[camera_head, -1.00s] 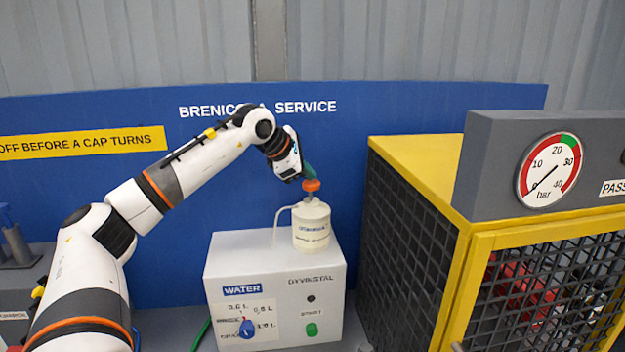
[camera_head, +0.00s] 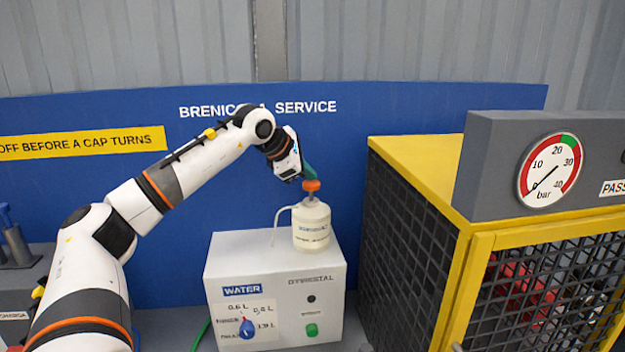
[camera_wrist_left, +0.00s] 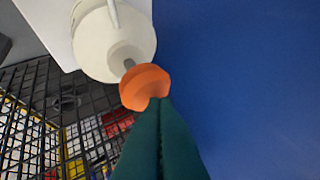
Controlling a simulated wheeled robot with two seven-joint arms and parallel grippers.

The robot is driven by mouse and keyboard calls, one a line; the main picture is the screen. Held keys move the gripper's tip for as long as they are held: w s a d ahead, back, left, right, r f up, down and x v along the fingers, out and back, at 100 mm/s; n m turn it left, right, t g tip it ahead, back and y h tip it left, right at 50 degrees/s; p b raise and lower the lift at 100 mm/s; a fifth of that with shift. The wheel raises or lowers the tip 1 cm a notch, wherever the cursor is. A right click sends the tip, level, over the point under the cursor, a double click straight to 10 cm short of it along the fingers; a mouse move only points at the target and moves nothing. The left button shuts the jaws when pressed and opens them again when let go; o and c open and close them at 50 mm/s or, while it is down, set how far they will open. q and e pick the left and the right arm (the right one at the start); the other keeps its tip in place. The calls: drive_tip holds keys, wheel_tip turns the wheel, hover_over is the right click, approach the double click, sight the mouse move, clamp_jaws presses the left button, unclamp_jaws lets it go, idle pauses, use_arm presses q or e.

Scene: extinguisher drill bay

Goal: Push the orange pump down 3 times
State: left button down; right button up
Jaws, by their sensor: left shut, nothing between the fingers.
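The orange pump (camera_head: 312,185) is the round head on top of a cream-white bottle (camera_head: 311,228) with a thin spout tube on its left. A short length of stem shows between the pump and the bottle's neck. My left gripper (camera_head: 309,173) is shut and empty, its green fingertips just above the pump, at or very near its top. In the left wrist view the closed green fingers reach the edge of the orange pump (camera_wrist_left: 145,87), with the bottle (camera_wrist_left: 112,42) beyond. I cannot tell whether they press on it. My right gripper is not in view.
The bottle stands on a white dispenser box (camera_head: 235,262) with a blue knob and a green button. A yellow-framed mesh cage (camera_head: 412,225) with a pressure gauge (camera_head: 549,170) stands close on the right. A blue panel (camera_head: 380,110) rises behind.

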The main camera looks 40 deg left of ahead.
sight(307, 182)
use_arm(q)
drive_tip(key=shift+f, duration=0.1)
idle(0.3)
drive_tip(key=shift+f+b, duration=0.35)
drive_tip(key=shift+f, duration=0.25)
drive_tip(key=shift+r, duration=0.1)
idle(0.3)
drive_tip(key=shift+r+p, duration=0.4)
drive_tip(key=shift+r, duration=0.2)
wheel_tip(307, 182, up, 6)
drive_tip(key=p, duration=0.5)
